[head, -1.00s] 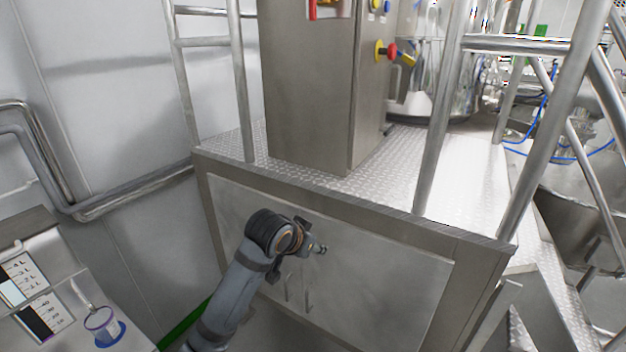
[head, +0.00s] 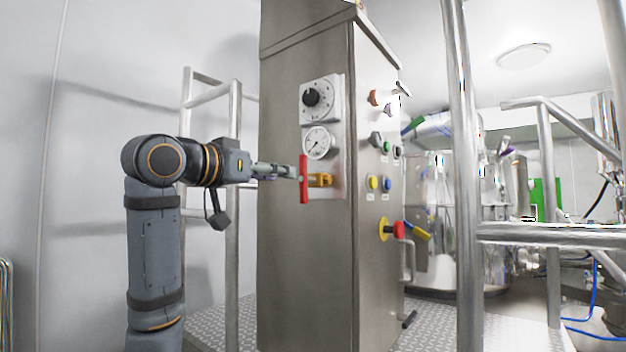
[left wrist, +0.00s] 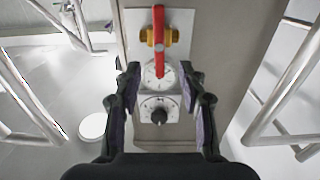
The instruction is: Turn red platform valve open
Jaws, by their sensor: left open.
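The red valve handle (head: 304,179) stands upright on a brass valve body (head: 321,180), low on the white panel of the steel cabinet. In the left wrist view the red handle (left wrist: 158,42) and brass body (left wrist: 149,36) show beyond the fingers, near the top. My left gripper (head: 285,172) points right, with its tips close to the handle in the head view. In the left wrist view my left gripper (left wrist: 160,78) is open, its fingers spread to either side of the handle's line. Whether a finger touches the handle I cannot tell. My right gripper is not in view.
Above the valve on the panel are a round gauge (head: 317,142) and a black dial (head: 312,97). The cabinet's right face carries buttons and a red-yellow switch (head: 393,230). Steel railings (head: 463,170) stand at right and behind my left arm.

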